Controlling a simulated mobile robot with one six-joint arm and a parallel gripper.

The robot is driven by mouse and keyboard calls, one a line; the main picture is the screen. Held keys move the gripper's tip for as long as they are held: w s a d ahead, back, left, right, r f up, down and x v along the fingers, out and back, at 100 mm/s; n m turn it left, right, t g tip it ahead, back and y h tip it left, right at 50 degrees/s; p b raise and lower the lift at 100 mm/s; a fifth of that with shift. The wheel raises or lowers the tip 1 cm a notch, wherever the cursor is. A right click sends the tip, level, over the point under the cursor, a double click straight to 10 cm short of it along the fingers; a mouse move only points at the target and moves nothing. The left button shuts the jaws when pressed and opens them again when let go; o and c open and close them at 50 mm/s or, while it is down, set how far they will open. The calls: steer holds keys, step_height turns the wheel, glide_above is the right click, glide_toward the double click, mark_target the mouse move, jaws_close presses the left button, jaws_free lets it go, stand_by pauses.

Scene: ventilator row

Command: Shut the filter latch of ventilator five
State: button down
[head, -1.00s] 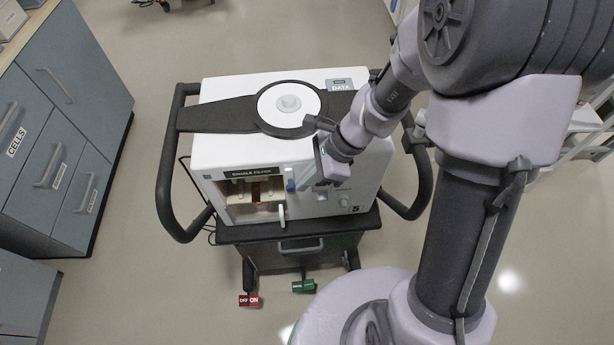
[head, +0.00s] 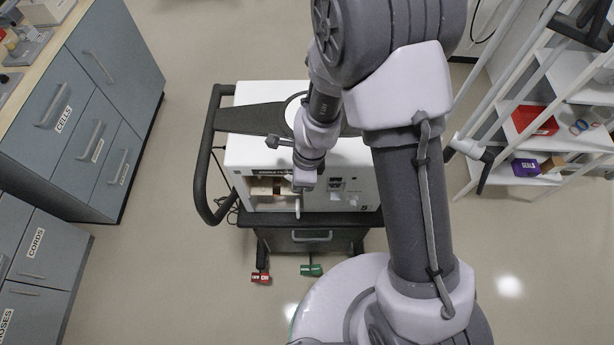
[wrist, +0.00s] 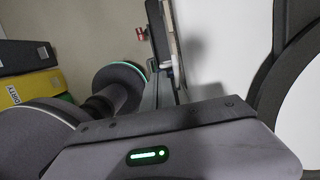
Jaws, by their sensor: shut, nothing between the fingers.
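Ventilator five (head: 350,160) is a white box on a dark cart, with a small 5 low on its front right. Its open filter bay (head: 265,188) is at the front left, under a dark label partly covered by my arm. A pale lever, which looks like the filter latch (head: 297,207), hangs at the bay's lower right and sticks out from the front. My gripper (head: 304,183) is shut and empty, just above the lever at the bay's right edge. I cannot tell whether they touch. In the wrist view the ventilator's white surface is at right; the latch is not clear.
A dark cart handle (head: 205,160) curves along the left. Grey drawer cabinets (head: 110,110) stand further left. A white shelf rack (head: 560,130) with a red bin (head: 535,120) is at right. Red and green pedal tags lie below the cart.

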steer(key=shift+h, duration=0.7)
steer(key=a+f+p, duration=0.1)
steer(key=a+p, duration=0.1)
steer(key=p, duration=0.4)
steer(key=a+f+p, duration=0.2)
steer(key=p, duration=0.4)
steer(key=shift+a+f, duration=0.2)
steer(key=shift+a, duration=0.1)
steer(key=shift+s+d+f, duration=0.1)
steer(key=shift+f, duration=0.05)
